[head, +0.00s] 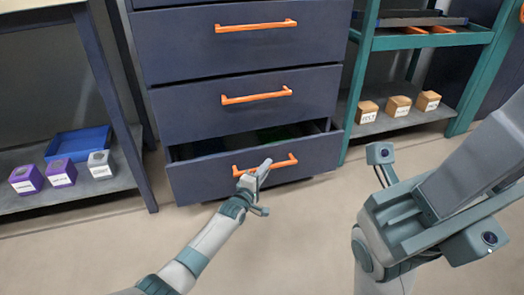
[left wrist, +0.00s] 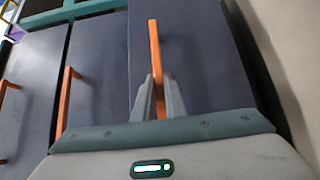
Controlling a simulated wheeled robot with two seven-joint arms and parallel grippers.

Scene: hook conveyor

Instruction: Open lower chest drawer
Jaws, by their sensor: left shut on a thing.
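The chest (head: 240,57) is dark blue with orange bar handles. Its lower drawer (head: 210,180) stands partly open, with its front forward of the drawers above and a dark gap showing inside. My left gripper (head: 264,168) is shut on the lower drawer's orange handle (head: 284,162), near its middle. In the left wrist view the orange handle (left wrist: 155,60) passes between the two grey fingers. My right gripper (head: 470,165) is close to the camera at the right, apart from the chest; its fingertips are not clear.
A left shelf holds a blue tray (head: 78,143) and small purple and grey boxes (head: 61,173). A teal rack (head: 352,100) at the right holds brown boxes (head: 398,106). The floor (head: 300,230) in front of the drawer is free apart from my arms.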

